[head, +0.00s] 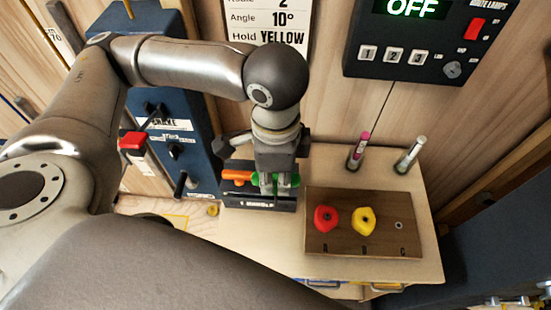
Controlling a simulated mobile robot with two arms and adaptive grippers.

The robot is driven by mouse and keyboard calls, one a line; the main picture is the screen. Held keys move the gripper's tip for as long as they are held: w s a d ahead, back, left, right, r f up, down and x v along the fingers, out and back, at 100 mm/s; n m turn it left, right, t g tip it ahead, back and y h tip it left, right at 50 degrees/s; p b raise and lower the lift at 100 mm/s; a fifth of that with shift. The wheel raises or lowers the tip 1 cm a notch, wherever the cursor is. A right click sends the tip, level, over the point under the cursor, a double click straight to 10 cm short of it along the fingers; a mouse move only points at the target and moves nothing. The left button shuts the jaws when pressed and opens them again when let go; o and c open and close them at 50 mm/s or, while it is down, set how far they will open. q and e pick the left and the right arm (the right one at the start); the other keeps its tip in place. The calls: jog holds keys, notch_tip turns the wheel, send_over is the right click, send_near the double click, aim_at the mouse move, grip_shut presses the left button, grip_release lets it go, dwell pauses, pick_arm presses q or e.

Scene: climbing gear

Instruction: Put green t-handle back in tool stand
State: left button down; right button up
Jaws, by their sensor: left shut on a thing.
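My left gripper (276,184) points down over the dark tool stand (262,205) and is shut on the green t-handle (295,180). Green shows on both sides of the fingers, and the fingers hide its middle. I cannot tell whether its shaft is in the stand. An orange handle (236,175) lies just left of the green one, at the stand's left side. My right gripper is not in view.
Right of the stand, a brown board (350,245) carries a red hold (326,218) and a yellow hold (364,221). Two markers stand behind it, one pink-capped (362,146) and one silver (412,150). A blue cabinet (150,60) rises at left. A dark control box (430,40) hangs on the wall.

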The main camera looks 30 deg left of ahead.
pick_arm(q)
jog(key=shift+a+r, duration=0.1)
jog(key=shift+r, duration=0.1)
jog(key=shift+w+a+f, duration=0.1)
jog(key=shift+w+f, duration=0.15)
jog(key=shift+w, duration=0.25)
jog(key=w+a+f+b, duration=0.2)
jog(key=w+b, duration=0.2)
jog(key=w, duration=0.1)
jog(key=w+a+f+b, duration=0.2)
jog(key=w+b, duration=0.2)
jog(key=shift+w+a+f, duration=0.25)
jog(key=shift+w+a, duration=0.1)
jog(key=shift+w, duration=0.05)
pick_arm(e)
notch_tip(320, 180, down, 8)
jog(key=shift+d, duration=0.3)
pick_arm(q)
jog(key=shift+m, duration=0.3)
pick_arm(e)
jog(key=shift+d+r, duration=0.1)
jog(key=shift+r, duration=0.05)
